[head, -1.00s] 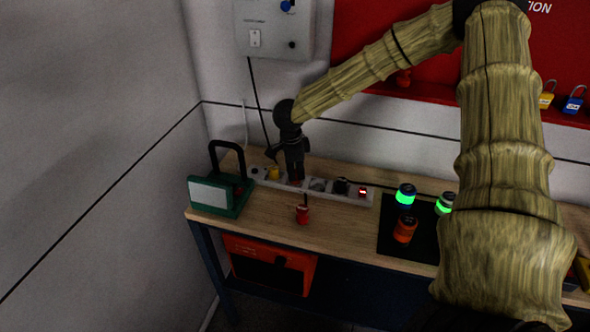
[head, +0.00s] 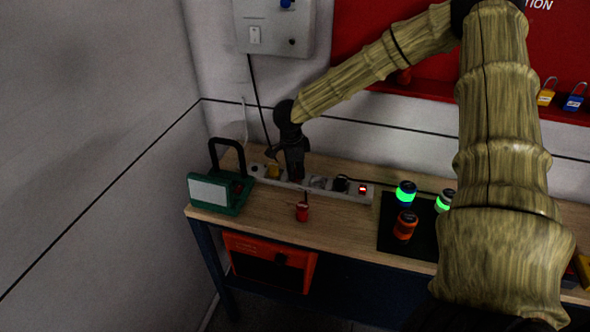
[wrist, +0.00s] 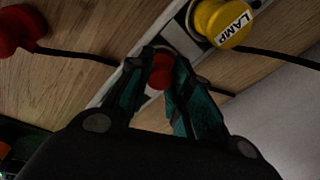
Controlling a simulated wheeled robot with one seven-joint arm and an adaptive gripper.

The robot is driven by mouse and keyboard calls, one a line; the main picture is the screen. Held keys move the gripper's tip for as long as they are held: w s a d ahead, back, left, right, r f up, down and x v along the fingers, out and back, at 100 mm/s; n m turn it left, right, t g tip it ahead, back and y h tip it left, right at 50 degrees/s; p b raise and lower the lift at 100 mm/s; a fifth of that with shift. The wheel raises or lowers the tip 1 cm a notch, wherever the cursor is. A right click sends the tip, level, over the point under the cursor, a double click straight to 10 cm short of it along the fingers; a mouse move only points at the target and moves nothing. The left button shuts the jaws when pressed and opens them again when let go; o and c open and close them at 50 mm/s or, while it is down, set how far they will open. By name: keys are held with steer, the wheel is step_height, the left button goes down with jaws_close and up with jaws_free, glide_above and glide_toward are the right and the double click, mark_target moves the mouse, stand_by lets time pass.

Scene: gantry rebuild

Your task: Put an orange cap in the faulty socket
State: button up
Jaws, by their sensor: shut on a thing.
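A white power strip (head: 268,181) lies along the back of the wooden bench. In the wrist view my gripper (wrist: 160,70) is shut on a small red cap-like piece (wrist: 159,76), held at the strip's face. Its colour looks red rather than clearly orange. My fingers hide the socket beneath, so I cannot tell whether the piece is seated. The yellow plug, marked LAMP (wrist: 221,22), sits in the strip beside my fingers.
A red plug (head: 302,212) with a cord lies in front of the strip. A green work lamp (head: 213,193) stands left. A grey wall box (head: 272,30) hangs behind.

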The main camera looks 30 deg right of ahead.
mark_target(293, 182)
steer(key=shift+f, duration=0.1)
steer(key=o, duration=0.6)
steer(key=shift+o, duration=0.2)
step_height(293, 182, up, 11)
steer(key=a+p, duration=0.1)
steer(key=p, duration=0.8)
steer(key=shift+s+a, duration=0.3)
steer(key=shift+s, duration=0.15)
steer(key=shift+f, duration=0.1)
